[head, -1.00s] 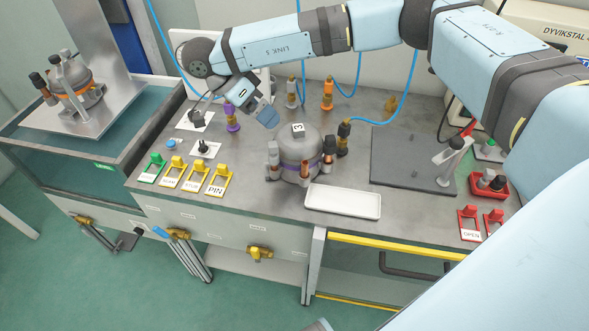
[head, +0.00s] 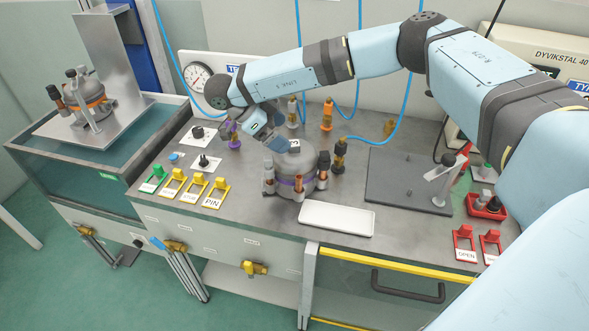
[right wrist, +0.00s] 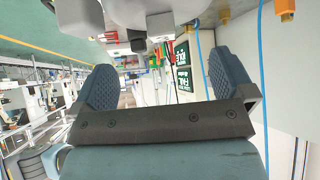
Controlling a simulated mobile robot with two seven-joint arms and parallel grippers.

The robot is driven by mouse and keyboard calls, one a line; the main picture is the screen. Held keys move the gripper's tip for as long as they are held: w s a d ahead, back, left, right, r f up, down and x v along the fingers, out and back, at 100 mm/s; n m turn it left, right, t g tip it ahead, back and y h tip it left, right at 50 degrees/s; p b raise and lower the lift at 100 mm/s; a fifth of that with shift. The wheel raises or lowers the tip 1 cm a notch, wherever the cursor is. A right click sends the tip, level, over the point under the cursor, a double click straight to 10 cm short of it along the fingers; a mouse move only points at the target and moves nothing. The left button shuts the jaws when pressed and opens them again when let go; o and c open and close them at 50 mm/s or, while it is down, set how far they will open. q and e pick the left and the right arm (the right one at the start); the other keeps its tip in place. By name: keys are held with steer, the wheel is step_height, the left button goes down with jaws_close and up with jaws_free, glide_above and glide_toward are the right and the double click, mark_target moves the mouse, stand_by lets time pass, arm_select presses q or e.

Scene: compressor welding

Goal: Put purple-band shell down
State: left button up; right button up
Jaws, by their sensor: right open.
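The purple-band shell (head: 291,170) is a grey domed can with a purple stripe, copper stubs around it and a numbered label on top. In the head view it stands upright on the grey bench (head: 240,220), behind the left end of a white tray (head: 337,218). My right gripper (head: 276,142) is at the shell's upper left side in the head view and hides part of its top edge; I cannot tell whether they touch. In the right wrist view its two fingers (right wrist: 168,88) are wide apart with nothing held between them. My left gripper is not in view.
An orange-band shell (head: 88,98) sits on a metal plate over a water tank at left. Purple (head: 233,136) and orange (head: 327,115) fittings stand behind. A dark plate (head: 400,184) with a clamp lies right.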

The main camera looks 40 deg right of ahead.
mark_target(294, 167)
steer(key=shift+s+d+f, duration=0.1)
steer(key=shift+d+f, duration=0.15)
steer(key=shift+f, duration=0.25)
steer(key=x, duration=0.4)
steer(key=shift+d+f, duration=0.1)
steer(key=shift+f, duration=0.1)
steer(key=shift+r, duration=0.1)
steer(key=c, duration=1.4)
jaws_close()
